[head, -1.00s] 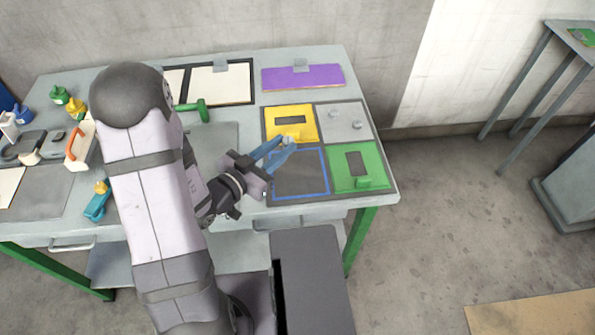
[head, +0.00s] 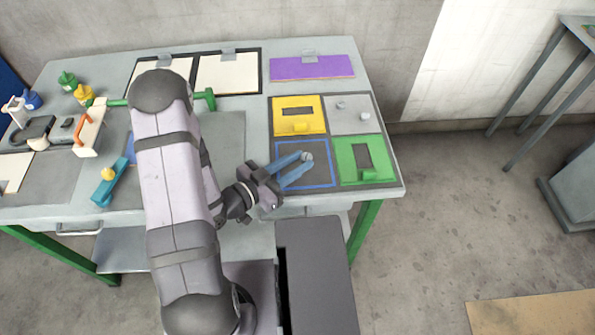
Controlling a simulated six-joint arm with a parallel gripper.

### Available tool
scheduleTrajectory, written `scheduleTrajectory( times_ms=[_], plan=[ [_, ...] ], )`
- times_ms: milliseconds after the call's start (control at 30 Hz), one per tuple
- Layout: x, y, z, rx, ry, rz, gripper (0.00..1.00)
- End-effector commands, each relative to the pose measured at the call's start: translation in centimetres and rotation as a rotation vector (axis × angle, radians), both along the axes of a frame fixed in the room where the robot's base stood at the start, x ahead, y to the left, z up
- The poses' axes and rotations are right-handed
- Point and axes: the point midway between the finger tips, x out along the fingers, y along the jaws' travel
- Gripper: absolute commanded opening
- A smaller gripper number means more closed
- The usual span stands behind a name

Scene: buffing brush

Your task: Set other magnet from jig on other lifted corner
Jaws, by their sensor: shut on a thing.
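My gripper (head: 302,165) has blue fingers and is shut on a small grey round piece, the magnet (head: 307,157), at its fingertips. It is over the blue-outlined dark square (head: 318,178) at the table's front right; the height above it is hard to judge. A grey square panel (head: 369,125) with two small grey pieces (head: 340,104) lies behind and to the right. Which item is the jig is not clear. Two cream sheets (head: 228,75) with grey clips lie at the back, the left one partly behind my arm. I cannot make out a lifted corner.
A yellow block (head: 298,127) and a green block (head: 352,174), each with a dark slot, border the blue-outlined square. A purple board (head: 311,70) lies at the back right.

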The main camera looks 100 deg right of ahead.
Motion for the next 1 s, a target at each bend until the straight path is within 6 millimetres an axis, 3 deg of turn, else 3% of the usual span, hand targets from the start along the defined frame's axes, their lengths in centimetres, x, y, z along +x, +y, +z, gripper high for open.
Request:
scheduleTrajectory(
  times_ms=[433,767,1000],
  plan=[
    [0.0,-0.1,-1.5,-0.001,0.001,0.0,0.02],
    [0.0,0.0,-4.5,0.001,0.001,0.0,0.02],
    [0.0,-0.1,-4.8,-0.002,0.001,0.001,0.02]
  ],
)
